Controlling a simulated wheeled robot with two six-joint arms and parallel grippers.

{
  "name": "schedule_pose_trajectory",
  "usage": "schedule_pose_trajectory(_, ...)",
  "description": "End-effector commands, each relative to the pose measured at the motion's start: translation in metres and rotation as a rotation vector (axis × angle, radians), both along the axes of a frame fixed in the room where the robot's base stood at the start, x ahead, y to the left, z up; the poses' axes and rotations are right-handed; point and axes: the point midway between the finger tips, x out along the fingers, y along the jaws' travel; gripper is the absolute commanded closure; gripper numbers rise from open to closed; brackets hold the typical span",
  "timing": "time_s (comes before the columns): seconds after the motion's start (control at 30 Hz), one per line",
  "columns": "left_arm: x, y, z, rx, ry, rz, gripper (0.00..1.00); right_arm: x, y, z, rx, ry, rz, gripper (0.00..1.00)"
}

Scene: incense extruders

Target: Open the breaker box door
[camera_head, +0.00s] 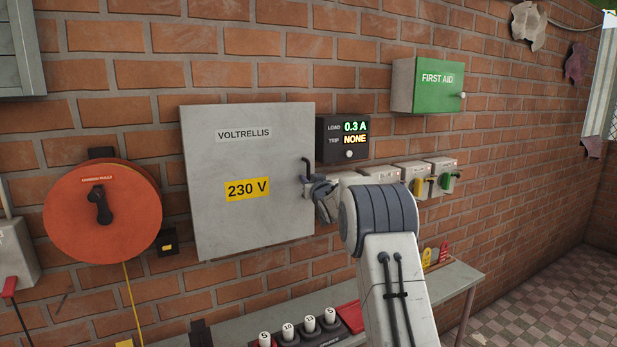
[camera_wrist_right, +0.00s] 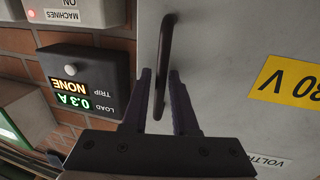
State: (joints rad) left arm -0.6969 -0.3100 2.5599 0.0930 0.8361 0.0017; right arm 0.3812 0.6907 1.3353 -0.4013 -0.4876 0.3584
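The breaker box door (camera_head: 225,165) is a grey panel marked VOLTRELLIS and 230 V, shut flat on the brick wall. Its dark bar handle (camera_head: 305,165) is at the right edge, partly hidden by my right gripper (camera_head: 308,186). In the right wrist view the door (camera_wrist_right: 225,50) fills the right side, and the handle (camera_wrist_right: 165,40) stands out from it. There my right gripper (camera_wrist_right: 160,76) has one finger on each side of the handle, with gaps showing; it is open around the bar. My left gripper is not in view.
A load display (camera_head: 342,139) sits just right of the door; it also shows in the right wrist view (camera_wrist_right: 85,85). Switch boxes line the wall further right, below a green first aid box (camera_head: 427,86). An orange cable reel (camera_head: 140,205) hangs left. A bench (camera_head: 455,282) is below.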

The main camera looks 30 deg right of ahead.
Motion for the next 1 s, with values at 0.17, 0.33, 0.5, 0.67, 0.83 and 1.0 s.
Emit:
schedule_pose_trajectory(0.17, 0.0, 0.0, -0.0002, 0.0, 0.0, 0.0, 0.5, 0.0004, 0.0002, 0.0, 0.0, -0.001, 0.0, 0.73)
schedule_pose_trajectory(0.33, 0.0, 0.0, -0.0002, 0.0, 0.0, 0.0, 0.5, 0.0002, 0.0003, 0.0001, 0.0, -0.001, 0.0, 1.0)
schedule_pose_trajectory(0.5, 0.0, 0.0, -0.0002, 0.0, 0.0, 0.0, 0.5, 0.0001, 0.0003, 0.0002, 0.0, -0.001, 0.0, 1.0)
schedule_pose_trajectory(0.67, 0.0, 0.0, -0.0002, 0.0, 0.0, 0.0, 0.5, 0.0, 0.0002, 0.0003, 0.0, -0.001, 0.0, 1.0)
schedule_pose_trajectory(0.83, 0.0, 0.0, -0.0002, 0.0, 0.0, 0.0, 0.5, -0.0001, 0.0002, 0.0005, 0.0, -0.001, 0.0, 1.0)
schedule_pose_trajectory(1.0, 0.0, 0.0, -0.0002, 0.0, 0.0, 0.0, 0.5, -0.0001, 0.0002, 0.0006, 0.0, -0.001, 0.0, 1.0)
